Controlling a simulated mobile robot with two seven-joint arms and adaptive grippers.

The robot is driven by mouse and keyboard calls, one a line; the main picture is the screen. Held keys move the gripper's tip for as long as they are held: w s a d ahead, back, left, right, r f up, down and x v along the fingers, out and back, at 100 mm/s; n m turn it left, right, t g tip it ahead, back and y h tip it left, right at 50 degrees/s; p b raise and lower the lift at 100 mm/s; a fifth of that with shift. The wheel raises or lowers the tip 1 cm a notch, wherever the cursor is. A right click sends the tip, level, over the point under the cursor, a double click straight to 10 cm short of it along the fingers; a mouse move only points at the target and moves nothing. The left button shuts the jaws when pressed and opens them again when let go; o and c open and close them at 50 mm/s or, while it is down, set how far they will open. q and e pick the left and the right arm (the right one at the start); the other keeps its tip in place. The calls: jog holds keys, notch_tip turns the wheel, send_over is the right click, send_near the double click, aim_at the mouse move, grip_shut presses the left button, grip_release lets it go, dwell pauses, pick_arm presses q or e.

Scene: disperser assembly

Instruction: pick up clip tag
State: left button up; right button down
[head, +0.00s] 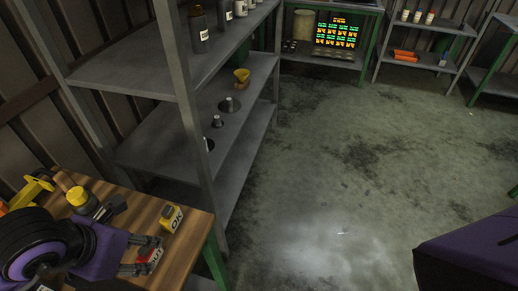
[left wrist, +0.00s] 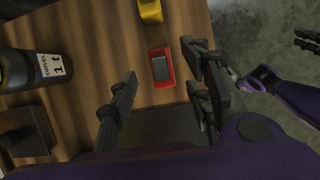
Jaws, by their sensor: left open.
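A small red tag with a grey middle (left wrist: 161,68) lies on the wooden table in the left wrist view. In the head view it shows as a red and white piece (head: 151,257). A yellow tag marked OK (head: 172,218) stands beyond it and shows partly in the left wrist view (left wrist: 151,11). I cannot tell which is the clip tag. My left gripper (left wrist: 160,64) is open, with its fingers on either side of the red tag; nothing is held. Dark finger-like parts at the right edge of the left wrist view may be my right gripper (left wrist: 307,40).
The wooden table (head: 190,252) also holds a yellow-capped bottle (head: 80,200), a dark block and yellow tools (head: 30,190). A grey metal shelf (head: 150,80) stands close behind. The concrete floor to the right is open.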

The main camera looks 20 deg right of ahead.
aim_at(142, 251)
pick_arm(q)
jog(key=x, duration=0.4)
jog(key=shift+d+f, duration=0.1)
jog(key=shift+f, duration=0.25)
grip_shut()
